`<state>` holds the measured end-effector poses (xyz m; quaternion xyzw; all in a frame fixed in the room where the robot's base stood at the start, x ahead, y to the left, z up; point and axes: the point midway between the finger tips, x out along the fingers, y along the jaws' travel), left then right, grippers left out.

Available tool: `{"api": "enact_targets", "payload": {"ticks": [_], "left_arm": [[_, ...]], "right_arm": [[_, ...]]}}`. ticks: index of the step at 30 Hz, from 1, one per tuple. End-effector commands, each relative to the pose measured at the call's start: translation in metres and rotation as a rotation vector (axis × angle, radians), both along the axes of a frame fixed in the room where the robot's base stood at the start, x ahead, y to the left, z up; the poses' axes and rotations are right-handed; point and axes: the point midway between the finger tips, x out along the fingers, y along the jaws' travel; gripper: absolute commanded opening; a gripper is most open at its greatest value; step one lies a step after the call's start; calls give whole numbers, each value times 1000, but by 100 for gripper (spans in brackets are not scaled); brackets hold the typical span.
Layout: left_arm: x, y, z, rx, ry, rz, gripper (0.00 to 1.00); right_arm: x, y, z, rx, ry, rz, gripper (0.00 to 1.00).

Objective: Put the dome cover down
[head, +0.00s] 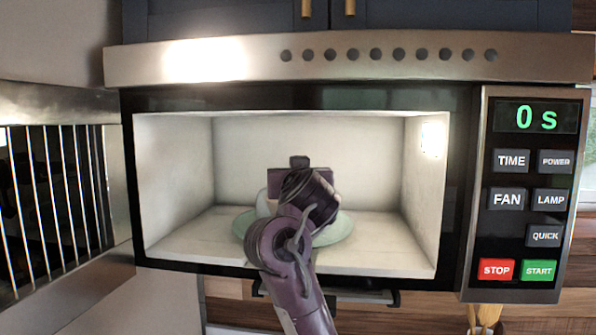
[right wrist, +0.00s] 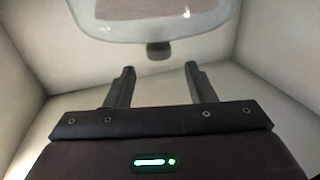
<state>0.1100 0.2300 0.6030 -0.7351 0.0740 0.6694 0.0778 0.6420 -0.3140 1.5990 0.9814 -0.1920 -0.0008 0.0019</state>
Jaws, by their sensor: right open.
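The clear glass dome cover (right wrist: 150,32) with a dark knob (right wrist: 158,50) is at the top of the right wrist view. In the head view my arm mostly hides it; a pale part (head: 263,204) shows left of my gripper. My right gripper (right wrist: 160,76) is open, its two fingers apart and empty. The knob lies just beyond the fingertips, roughly centred between them, and is not gripped. In the head view a pale green plate (head: 341,230) lies on the microwave floor under my right gripper. Whether the dome rests on it is hidden. My left gripper is out of view.
My right arm reaches into the open microwave (head: 180,242), with walls close on both sides. Free floor shows left and right of the plate. The open door (head: 60,200) stands at the left, the control panel (head: 525,190) at the right.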

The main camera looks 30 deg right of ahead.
Motion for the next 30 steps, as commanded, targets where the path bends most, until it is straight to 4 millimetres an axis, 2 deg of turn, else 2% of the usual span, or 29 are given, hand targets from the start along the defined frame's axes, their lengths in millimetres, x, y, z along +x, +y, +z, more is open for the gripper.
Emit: {"api": "enact_targets", "payload": {"ticks": [1, 8, 21, 30], "left_arm": [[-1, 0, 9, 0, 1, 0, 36], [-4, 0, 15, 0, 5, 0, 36], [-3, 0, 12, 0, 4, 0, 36], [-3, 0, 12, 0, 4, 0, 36]], "right_arm": [[-8, 4, 5, -2, 0, 1, 50], [-34, 15, 2, -1, -2, 3, 50], [-55, 24, 2, 4, -9, 6, 50], [-59, 24, 0, 0, 1, 1, 50]]}}
